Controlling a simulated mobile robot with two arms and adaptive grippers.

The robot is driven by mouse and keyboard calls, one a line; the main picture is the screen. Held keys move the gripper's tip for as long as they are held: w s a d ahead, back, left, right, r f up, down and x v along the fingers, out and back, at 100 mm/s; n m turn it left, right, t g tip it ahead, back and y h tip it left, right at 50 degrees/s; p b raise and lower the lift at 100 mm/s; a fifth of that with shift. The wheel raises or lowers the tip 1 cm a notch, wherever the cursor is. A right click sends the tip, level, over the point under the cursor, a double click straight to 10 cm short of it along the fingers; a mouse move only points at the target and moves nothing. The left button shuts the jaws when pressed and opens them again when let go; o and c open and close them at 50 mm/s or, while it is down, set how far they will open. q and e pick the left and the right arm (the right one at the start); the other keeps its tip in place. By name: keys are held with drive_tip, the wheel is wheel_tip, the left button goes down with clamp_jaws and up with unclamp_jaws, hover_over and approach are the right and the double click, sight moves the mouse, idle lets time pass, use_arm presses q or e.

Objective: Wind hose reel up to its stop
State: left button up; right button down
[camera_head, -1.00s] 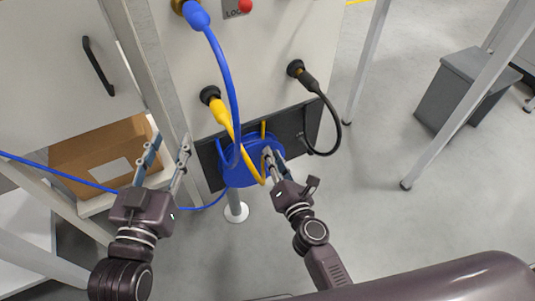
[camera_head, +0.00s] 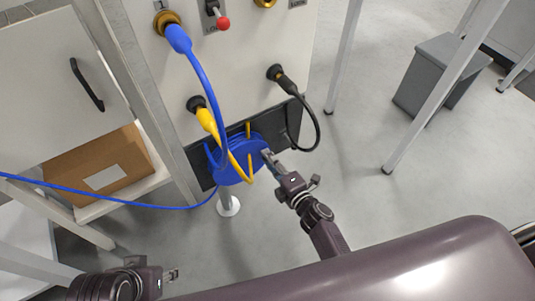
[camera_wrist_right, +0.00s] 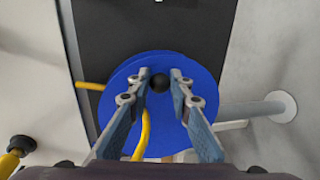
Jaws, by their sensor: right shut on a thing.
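The reel (camera_head: 238,165) is a blue disc on a dark plate low on the cabinet; it fills the middle of the right wrist view (camera_wrist_right: 185,135). A black round knob (camera_wrist_right: 159,81) on its face sits between my right fingertips. My right gripper (camera_head: 267,155) is shut on this knob, at the reel's right side in the head view; it also shows in the right wrist view (camera_wrist_right: 160,76). A blue hose (camera_head: 110,190) runs from the left edge to beneath the reel. My left gripper (camera_head: 171,273) is low at the left, away from the reel; its jaw opening is unclear.
A blue cord (camera_head: 203,75) and a yellow cord (camera_head: 215,132) hang from cabinet sockets in front of the reel. A black cord (camera_head: 311,105) loops at the right. A cardboard box (camera_head: 100,167) sits on a left shelf.

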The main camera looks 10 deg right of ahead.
use_arm(q)
drive_tip(key=shift+r+p, duration=0.1)
drive_tip(key=shift+p, duration=0.35)
use_arm(e)
drive_tip(key=shift+a+f+m, duration=0.1)
drive_tip(key=shift+f+m, duration=0.75)
drive_tip(key=shift+m, duration=0.15)
use_arm(q)
drive_tip(key=shift+w, duration=0.1)
use_arm(e)
drive_tip(key=c, duration=2)
unclamp_jaws()
drive_tip(key=shift+c, duration=0.2)
use_arm(q)
drive_tip(key=shift+w+r, duration=0.1)
drive_tip(key=shift+r, duration=0.05)
use_arm(e)
drive_tip(key=v, duration=1.2)
drive_tip(key=shift+d, duration=0.2)
